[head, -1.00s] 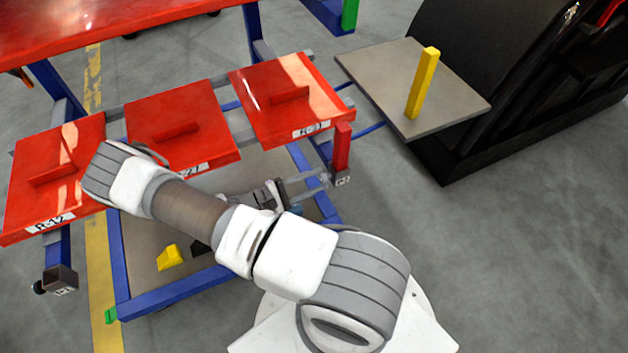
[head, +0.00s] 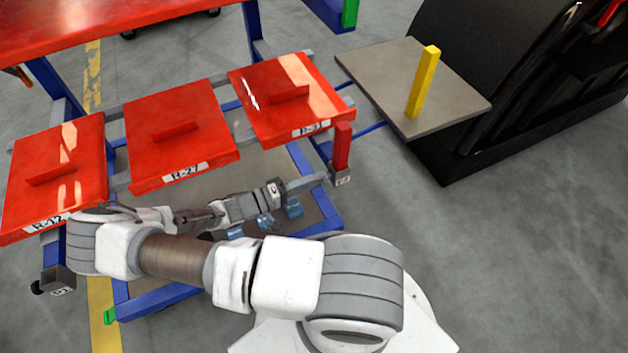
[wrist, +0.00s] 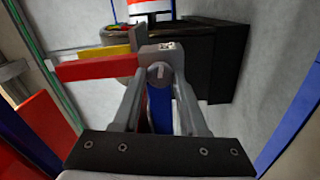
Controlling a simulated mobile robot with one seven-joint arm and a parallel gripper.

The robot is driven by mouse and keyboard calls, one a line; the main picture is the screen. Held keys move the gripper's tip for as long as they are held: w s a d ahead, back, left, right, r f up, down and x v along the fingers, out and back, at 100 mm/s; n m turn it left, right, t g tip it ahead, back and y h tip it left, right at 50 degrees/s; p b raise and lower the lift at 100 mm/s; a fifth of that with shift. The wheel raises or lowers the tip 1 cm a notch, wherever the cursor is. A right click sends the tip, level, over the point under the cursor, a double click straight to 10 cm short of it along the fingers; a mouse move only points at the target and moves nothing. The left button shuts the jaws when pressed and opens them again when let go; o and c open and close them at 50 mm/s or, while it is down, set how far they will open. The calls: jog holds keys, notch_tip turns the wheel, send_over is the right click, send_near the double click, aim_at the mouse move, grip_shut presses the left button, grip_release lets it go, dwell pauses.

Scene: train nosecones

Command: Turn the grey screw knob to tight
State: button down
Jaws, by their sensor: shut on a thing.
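The grey screw knob (wrist: 158,73) sits between my fingertips in the wrist view. It has a pale line on its round face and is at the end of a grey bracket marked with a small label. My gripper (wrist: 160,80) is shut on the knob, one finger on each side. In the head view my gripper (head: 310,182) reaches to the bracket (head: 341,178) at the rack's right corner, below the red post. The knob itself is too hidden there to make out.
Red panels (head: 180,135) lie on the blue-framed rack just above my forearm. A grey plate (head: 450,105) with an upright yellow bar (head: 423,82) is at the right, beside a large black body (head: 500,80). Grey floor is clear at the lower right.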

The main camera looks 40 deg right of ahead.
jog(key=shift+m+b, duration=1.2)
jog(key=shift+m, duration=6.7)
jog(key=shift+c, duration=2.3)
grip_release()
jog(key=p+v, duration=0.2)
jog(key=v, duration=1.5)
jog(key=shift+a+p, duration=0.3)
